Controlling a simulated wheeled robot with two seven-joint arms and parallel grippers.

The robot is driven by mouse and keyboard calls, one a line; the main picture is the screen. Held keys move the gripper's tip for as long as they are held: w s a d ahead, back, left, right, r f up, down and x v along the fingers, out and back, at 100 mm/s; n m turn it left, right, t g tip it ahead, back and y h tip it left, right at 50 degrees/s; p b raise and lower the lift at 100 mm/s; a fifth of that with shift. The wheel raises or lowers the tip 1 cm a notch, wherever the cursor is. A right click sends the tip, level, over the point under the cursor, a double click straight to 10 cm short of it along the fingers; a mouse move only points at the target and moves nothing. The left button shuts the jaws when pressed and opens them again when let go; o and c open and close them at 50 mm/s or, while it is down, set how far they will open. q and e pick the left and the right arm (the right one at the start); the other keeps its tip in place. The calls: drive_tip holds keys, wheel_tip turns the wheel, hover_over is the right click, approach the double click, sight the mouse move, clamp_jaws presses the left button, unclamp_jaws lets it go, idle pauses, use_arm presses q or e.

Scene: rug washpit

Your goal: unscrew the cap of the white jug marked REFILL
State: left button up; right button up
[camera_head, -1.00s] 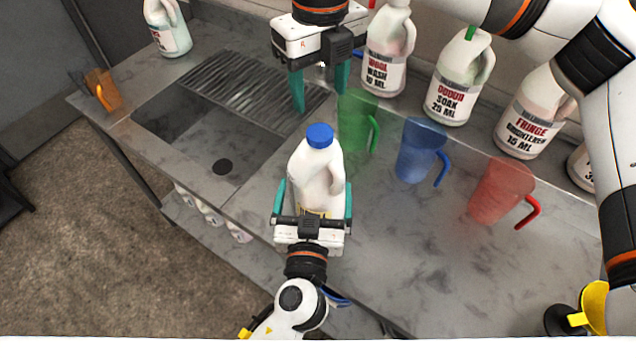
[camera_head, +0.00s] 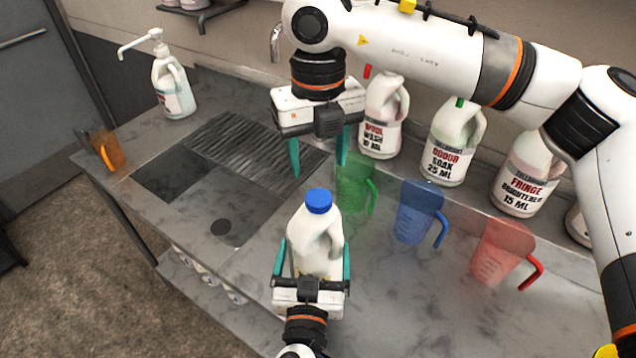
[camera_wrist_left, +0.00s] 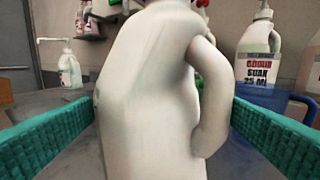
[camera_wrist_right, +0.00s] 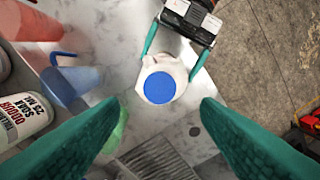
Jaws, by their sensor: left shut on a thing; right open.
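A white jug with a blue cap stands upright on the counter; its body (camera_head: 314,245) and blue cap (camera_head: 319,201) show in the head view. No REFILL marking is visible on the side I see. My left gripper (camera_head: 312,265) is shut around the jug's lower body, one finger on each side. In the left wrist view the jug (camera_wrist_left: 150,90) fills the middle, its handle to the right. My right gripper (camera_head: 320,160) is open and empty, pointing down above and behind the jug. In the right wrist view the cap (camera_wrist_right: 159,88) lies beyond and between the open fingers.
Green (camera_head: 355,182), blue (camera_head: 420,212) and red (camera_head: 500,252) measuring jugs stand to the right. Labelled white bottles, such as ODOUR SOAK (camera_head: 452,145), line the wall. A sink (camera_head: 215,225) and ribbed drainer lie left. An orange jug (camera_head: 106,150) and a pump bottle (camera_head: 172,85) are farther left.

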sight(319, 197)
drive_tip(key=m, duration=1.5)
drive_tip(key=shift+f, duration=4)
drive_tip(key=shift+c, duration=0.6)
